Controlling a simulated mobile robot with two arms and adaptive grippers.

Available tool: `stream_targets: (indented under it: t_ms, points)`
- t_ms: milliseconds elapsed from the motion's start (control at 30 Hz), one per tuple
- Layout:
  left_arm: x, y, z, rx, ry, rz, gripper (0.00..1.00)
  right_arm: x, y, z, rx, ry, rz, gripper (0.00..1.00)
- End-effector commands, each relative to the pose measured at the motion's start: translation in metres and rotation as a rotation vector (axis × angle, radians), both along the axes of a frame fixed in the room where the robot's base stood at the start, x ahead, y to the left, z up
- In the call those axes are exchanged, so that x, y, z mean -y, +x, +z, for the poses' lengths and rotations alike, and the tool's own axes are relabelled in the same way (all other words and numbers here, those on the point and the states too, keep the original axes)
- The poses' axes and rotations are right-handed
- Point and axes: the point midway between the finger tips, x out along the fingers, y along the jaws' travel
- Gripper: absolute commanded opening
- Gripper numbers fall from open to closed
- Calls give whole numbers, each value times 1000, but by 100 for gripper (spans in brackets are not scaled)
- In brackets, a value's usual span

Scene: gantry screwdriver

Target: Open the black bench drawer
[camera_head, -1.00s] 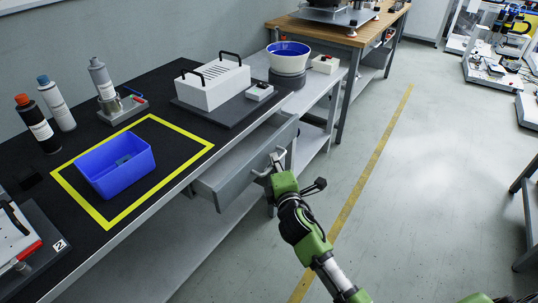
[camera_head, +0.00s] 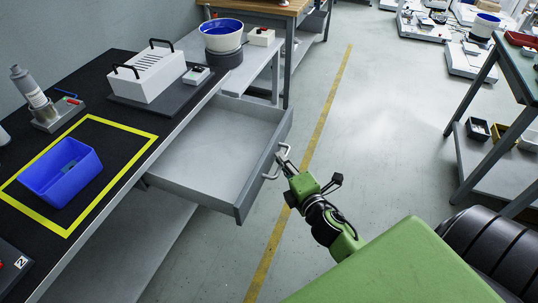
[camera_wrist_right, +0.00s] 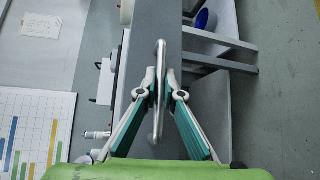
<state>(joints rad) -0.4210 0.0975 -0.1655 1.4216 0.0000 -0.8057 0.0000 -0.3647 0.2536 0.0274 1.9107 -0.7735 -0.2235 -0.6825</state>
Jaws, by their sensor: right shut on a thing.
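The grey bench drawer (camera_head: 215,150) is pulled well out from under the black-topped bench (camera_head: 113,95), and its inside looks empty. Its front panel carries a light bar handle (camera_head: 275,162). My right gripper (camera_head: 283,160) is shut on that handle. In the right wrist view the two fingers (camera_wrist_right: 159,92) close on either side of the handle (camera_wrist_right: 160,75), with the drawer front behind it. My left gripper is not in view.
A shelved table (camera_head: 486,165) stands at the right. The floor between is clear.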

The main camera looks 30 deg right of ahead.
Motion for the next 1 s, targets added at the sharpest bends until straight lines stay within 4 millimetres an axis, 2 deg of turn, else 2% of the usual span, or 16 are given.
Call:
stream_targets:
  t_ms: [133,467,500,533,867,1000]
  points:
    - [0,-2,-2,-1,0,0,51,4,-6,-1,-2,1,2,0]
    - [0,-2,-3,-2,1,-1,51,4,-7,-1,-2,2,2,0]
    - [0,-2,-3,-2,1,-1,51,4,-7,-1,-2,2,2,10]
    - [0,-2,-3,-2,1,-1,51,4,-7,-1,-2,2,2,15]
    - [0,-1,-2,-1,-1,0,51,5,-7,-1,-1,0,0,15]
    - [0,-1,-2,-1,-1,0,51,4,-15,0,-1,1,0,15]
